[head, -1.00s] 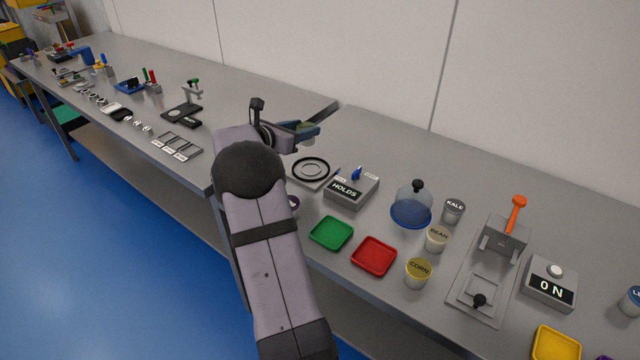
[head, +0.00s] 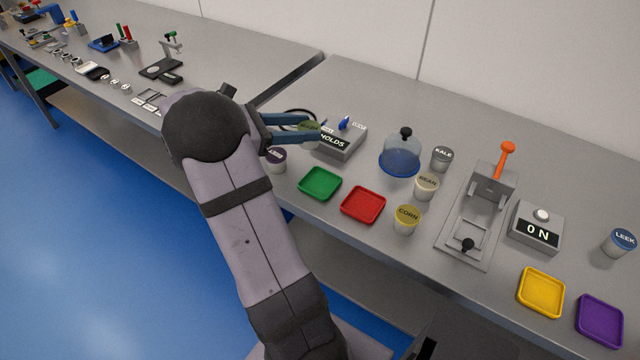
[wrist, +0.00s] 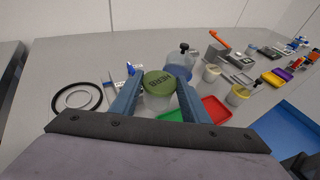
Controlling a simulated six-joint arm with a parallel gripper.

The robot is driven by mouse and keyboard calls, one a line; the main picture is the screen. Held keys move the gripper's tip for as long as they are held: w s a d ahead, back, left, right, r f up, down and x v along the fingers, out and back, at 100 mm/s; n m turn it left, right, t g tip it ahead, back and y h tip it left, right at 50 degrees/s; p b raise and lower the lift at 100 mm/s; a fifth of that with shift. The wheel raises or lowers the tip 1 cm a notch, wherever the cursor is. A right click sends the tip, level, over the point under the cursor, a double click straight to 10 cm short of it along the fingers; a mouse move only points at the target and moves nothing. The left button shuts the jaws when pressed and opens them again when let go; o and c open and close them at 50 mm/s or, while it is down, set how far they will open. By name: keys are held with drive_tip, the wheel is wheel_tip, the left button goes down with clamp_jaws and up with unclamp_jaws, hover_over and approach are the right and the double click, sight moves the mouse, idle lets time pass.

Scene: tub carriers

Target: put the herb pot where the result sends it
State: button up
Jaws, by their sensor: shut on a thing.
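The herb pot (wrist: 158,88), a pale tub with a green lid marked HERB, is held between the two blue fingers of my gripper (head: 308,130). In the wrist view my gripper (wrist: 158,95) is shut on it. The grey result box (head: 338,138) behind it reads HOLDS and has a blue switch on top. A green tray (head: 320,184) and a red tray (head: 363,205) lie in front of the box, towards the table's front edge. Both look empty. The ringed plate (wrist: 76,97) is left of the pot in the wrist view, with nothing on it.
Tubs marked KALE (head: 441,158), BEAN (head: 426,186) and CORN (head: 406,219) stand near a blue-based dome (head: 399,160). A press with an orange handle (head: 506,158) and an ON box (head: 537,226) are further right, past them yellow (head: 541,291) and purple (head: 600,320) trays.

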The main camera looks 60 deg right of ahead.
drive_tip(key=s+a+r+m+g+y, duration=0.2)
drive_tip(key=s+a+m+g, duration=0.1)
drive_tip(key=s, duration=0.2)
drive_tip(key=shift+w+d+f+p, duration=0.1)
drive_tip(key=shift+f+p, duration=0.25)
drive_tip(key=shift+f, duration=4.8)
drive_tip(key=shift+f, duration=0.1)
drive_tip(key=o, duration=1.1)
drive_tip(key=shift+w, duration=0.15)
drive_tip(key=v, duration=0.4)
drive_tip(key=b+v, duration=0.1)
drive_tip(key=v, duration=0.3)
drive_tip(key=b+v, duration=0.1)
drive_tip(key=v, duration=0.3)
drive_tip(key=shift+s+r, duration=0.2)
drive_tip(key=shift+r, duration=0.15)
